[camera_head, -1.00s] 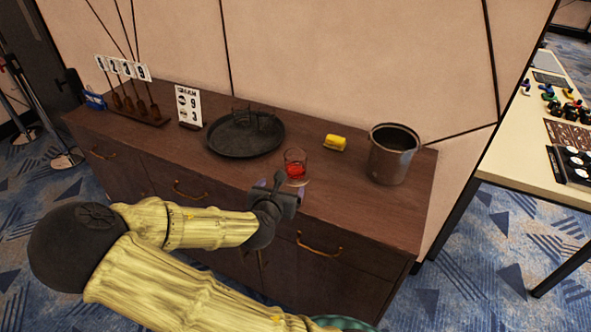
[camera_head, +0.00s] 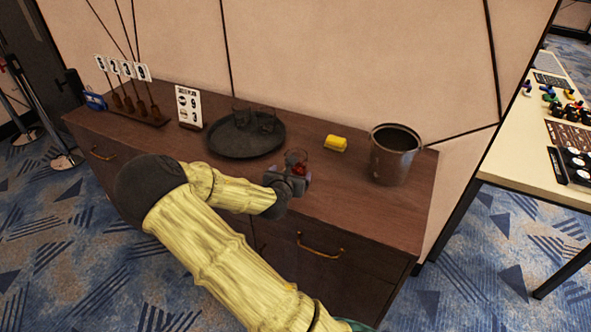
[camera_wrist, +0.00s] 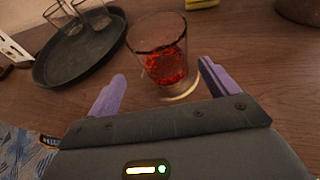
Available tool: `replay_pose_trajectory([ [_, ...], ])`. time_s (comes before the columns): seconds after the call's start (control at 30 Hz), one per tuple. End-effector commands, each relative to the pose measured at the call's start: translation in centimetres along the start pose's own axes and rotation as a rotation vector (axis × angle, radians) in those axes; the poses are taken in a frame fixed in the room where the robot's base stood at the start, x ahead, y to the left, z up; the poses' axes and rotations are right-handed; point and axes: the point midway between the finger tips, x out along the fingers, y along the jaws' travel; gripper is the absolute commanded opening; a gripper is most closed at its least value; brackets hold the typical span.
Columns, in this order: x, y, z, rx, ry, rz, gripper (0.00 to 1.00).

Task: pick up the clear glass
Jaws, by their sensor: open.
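A clear glass with red contents (camera_wrist: 163,66) stands upright on the wooden cabinet top. In the head view the same glass (camera_head: 297,158) is partly hidden by my gripper (camera_head: 289,176). In the wrist view my gripper (camera_wrist: 156,92) is open, with one purple finger to the left and one to the right of the glass's near side. The glass is just ahead of and between the fingertips, and I cannot tell whether they touch it. Two more clear glasses (camera_head: 266,121) (camera_head: 241,115) stand on a round dark tray (camera_head: 230,150) behind and to the left.
A yellow block (camera_head: 336,143) and a metal bucket (camera_head: 394,158) stand to the right on the cabinet top (camera_head: 345,190). A number card (camera_head: 189,107) and a rack with numbered tags (camera_head: 135,110) are on the left. The wall rises behind the cabinet.

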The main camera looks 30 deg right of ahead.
Motion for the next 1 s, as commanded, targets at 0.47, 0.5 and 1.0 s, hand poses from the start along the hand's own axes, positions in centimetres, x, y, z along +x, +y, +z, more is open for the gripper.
replay_pose_trajectory([
  [0.47,0.9,-0.2,0.1,0.002,0.000,-0.003,0.86],
  [0.5,1.2,-0.2,0.1,0.002,0.000,-0.002,0.86],
  [1.0,5.7,-0.4,0.2,0.000,0.000,0.001,0.86],
])
